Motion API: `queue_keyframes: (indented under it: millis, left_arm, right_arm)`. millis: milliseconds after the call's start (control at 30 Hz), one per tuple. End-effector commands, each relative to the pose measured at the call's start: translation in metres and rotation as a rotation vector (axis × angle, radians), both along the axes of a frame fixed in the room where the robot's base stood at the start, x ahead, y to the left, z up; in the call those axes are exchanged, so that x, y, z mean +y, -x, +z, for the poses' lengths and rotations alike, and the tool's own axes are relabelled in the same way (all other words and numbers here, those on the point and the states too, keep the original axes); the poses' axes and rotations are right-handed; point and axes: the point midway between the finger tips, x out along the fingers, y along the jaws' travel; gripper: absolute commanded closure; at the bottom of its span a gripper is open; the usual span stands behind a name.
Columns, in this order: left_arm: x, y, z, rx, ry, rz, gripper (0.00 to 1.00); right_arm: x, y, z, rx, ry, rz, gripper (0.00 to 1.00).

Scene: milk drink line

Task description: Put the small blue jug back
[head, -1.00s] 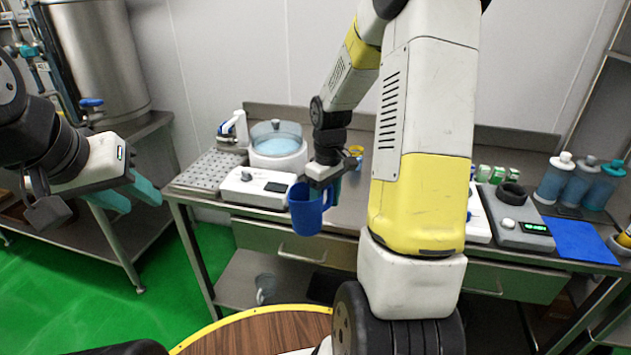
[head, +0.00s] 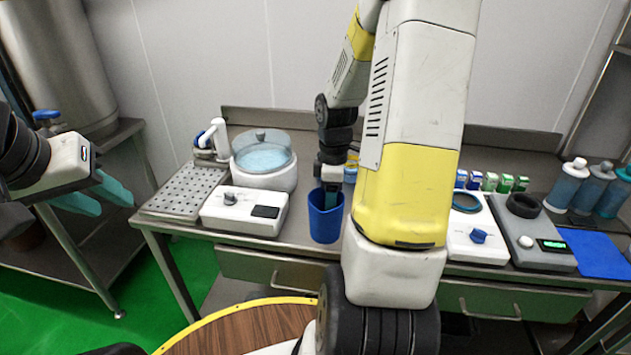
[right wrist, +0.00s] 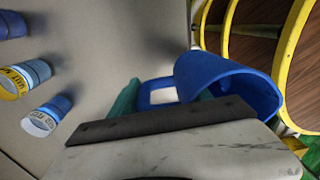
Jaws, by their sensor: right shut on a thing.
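The small blue jug (head: 325,224) is upright at the front part of the steel table, just right of a white device. I cannot tell whether its base touches the table. My right gripper (head: 331,193) comes down over it and is shut on it; the arm hides part of the grip. In the right wrist view the jug (right wrist: 222,78) shows its open mouth and its handle, with teal fingers close by. My left gripper (head: 98,197) is open and empty at the far left, away from the table.
Left on the steel table (head: 290,236) are a perforated drain tray (head: 183,192), a round lidded basin (head: 264,177) and a white device with a knob (head: 243,212). Right of my arm are a scale (head: 533,238), a blue mat (head: 598,255) and several bottles (head: 566,186).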

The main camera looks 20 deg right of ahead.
Motion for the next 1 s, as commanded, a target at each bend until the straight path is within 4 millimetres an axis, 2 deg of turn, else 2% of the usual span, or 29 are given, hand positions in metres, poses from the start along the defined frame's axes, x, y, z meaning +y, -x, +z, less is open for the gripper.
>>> queue_keyframes:
  millis: [33,300,467,767,1000]
  left_arm:
    - [0.000,0.000,0.000,0.000,0.000,0.000,0.64]
    - [0.000,0.000,0.000,0.000,0.000,0.000,0.64]
    - [0.000,0.000,0.000,0.000,0.000,0.000,0.64]
    - [0.000,0.000,0.000,0.000,0.000,0.000,0.64]
    - [0.000,0.000,0.000,0.000,0.000,0.000,0.64]
  right_arm:
    - [-0.008,-0.012,-0.002,-0.001,0.000,-0.004,1.00]
    - [-0.048,-0.067,-0.008,-0.001,0.000,-0.005,1.00]
    - [-0.064,-0.091,-0.011,-0.002,0.000,-0.003,1.00]
    - [-0.075,-0.107,-0.012,-0.001,0.001,-0.003,1.00]
    - [-0.075,-0.106,-0.044,0.002,-0.001,-0.002,1.00]
